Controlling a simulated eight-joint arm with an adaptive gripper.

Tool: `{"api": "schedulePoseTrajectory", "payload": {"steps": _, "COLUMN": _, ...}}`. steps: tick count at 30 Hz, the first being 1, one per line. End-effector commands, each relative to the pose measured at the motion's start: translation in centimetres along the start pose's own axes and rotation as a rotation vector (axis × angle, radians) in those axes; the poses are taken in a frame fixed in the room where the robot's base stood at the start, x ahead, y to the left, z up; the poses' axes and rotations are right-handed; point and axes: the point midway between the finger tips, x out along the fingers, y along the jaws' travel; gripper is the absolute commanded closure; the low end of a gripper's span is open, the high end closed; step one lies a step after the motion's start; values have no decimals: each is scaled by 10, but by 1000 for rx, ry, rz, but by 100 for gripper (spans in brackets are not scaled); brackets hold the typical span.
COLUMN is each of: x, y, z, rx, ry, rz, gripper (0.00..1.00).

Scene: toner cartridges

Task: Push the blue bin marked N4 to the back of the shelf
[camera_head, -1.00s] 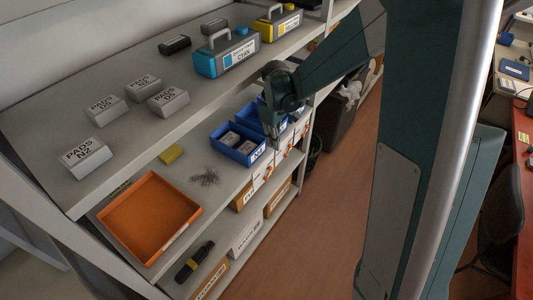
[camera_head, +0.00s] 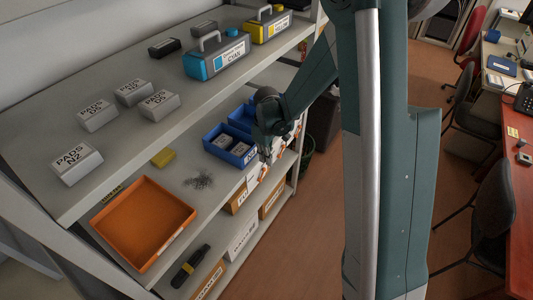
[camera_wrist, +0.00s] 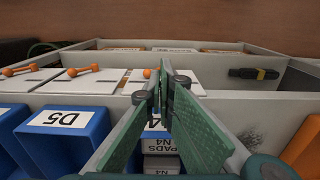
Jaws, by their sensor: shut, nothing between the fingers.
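The blue bin marked N4 (camera_head: 217,149) stands on the middle shelf with white pad boxes inside. In the wrist view its label (camera_wrist: 157,124) is partly covered by my fingers, and a box marked PADS N4 (camera_wrist: 160,164) shows below. My gripper (camera_head: 265,158) is shut and empty, fingertips pointing down at the front right of this bin. In the wrist view the closed gripper (camera_wrist: 165,68) hangs over the bin's labelled side. I cannot tell whether the fingers touch it.
A blue bin marked D5 (camera_wrist: 60,125) stands beside the N4 bin. An orange tray (camera_head: 145,222), a yellow block (camera_head: 163,157) and a grey pile (camera_head: 199,181) lie left on the same shelf. The upper shelf holds pad boxes and toner cartridges.

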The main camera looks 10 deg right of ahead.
Motion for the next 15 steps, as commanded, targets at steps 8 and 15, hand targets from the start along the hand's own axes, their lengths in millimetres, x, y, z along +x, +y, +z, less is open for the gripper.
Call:
{"api": "schedulePoseTrajectory", "payload": {"steps": 8, "x": 10, "y": 0, "z": -24, "rx": -1, "ry": 0, "rz": 0, "gripper": 100}}
{"api": "schedulePoseTrajectory", "payload": {"steps": 15, "x": 11, "y": 0, "z": -38, "rx": 0, "ry": 0, "rz": 0, "gripper": 100}}
